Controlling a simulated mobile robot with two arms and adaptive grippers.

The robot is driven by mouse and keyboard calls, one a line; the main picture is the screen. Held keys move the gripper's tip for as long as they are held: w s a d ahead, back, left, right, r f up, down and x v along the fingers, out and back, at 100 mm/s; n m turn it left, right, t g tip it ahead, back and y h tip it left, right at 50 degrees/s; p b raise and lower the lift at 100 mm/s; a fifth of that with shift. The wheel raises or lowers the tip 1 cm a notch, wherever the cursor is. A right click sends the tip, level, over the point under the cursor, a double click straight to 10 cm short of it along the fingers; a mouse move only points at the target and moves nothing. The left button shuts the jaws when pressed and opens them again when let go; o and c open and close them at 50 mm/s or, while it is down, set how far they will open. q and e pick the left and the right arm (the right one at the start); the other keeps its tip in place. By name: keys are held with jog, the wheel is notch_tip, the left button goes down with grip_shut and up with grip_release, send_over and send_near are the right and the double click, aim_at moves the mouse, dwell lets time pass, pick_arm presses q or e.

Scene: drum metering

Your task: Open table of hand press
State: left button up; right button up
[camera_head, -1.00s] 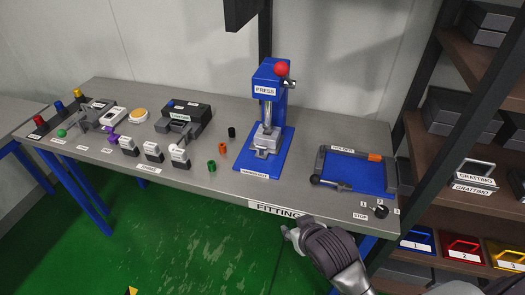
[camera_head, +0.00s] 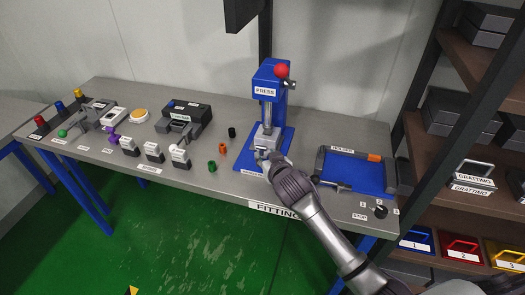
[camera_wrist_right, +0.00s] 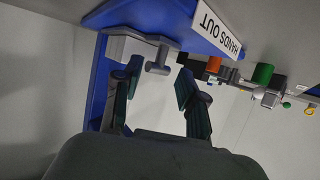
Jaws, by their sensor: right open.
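The blue hand press (camera_head: 270,95), with a red knob on its lever, stands on the workbench. Its grey table block (camera_head: 267,137) sits low at the front of the column. My right gripper (camera_head: 267,158) is just in front of this block and partly hides its front. In the right wrist view, which is upside down, the two fingers of my right gripper (camera_wrist_right: 158,84) are apart. A grey T-shaped handle (camera_wrist_right: 157,62) sticks out from the grey table block (camera_wrist_right: 126,48) toward the space between the fingertips. I cannot tell whether they touch it. My left gripper is not in view.
A blue tray fixture (camera_head: 352,175) lies right of the press. Green (camera_head: 212,166) and orange (camera_head: 222,149) cylinders stand left of it. A "HANDS OUT" label (camera_wrist_right: 216,28) is on the press base edge. Shelves (camera_head: 460,130) stand at the right.

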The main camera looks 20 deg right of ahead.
aim_at(262, 151)
jog(key=shift+x, duration=2.2)
grip_shut()
